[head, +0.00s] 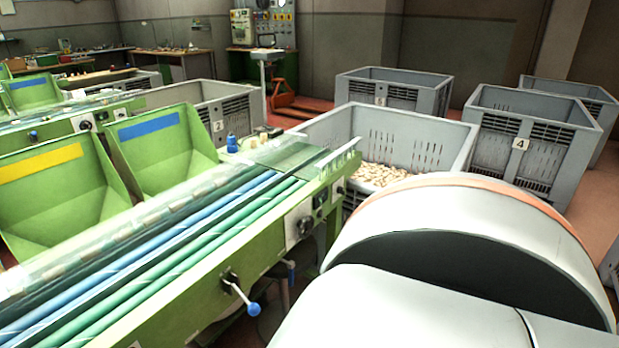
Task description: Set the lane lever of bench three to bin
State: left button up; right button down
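A green sorting bench (260,235) with blue and green lanes runs from the lower left to the centre. On its near side is a lever (240,292) with a metal rod and a blue ball knob. The rod slants down and right from a dark pivot on the green side panel. I cannot read a bench number or any lever position marking. A large grey bin (400,128) holding many cork stoppers (380,174) stands at the bench's far end. Neither of my grippers is in view. A large white rounded part of my own arm fills the lower right and hides part of the bin.
Green hoppers with a yellow label (40,163) and a blue label (149,127) stand along the bench's far side. A grey bin marked 4 (523,150) stands right, one marked 2 (222,117) behind the hoppers. Other bins and an orange pallet truck (298,107) stand farther back.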

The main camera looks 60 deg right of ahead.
aim_at(253, 310)
jog(key=z, duration=2)
jog(key=i, duration=0.05)
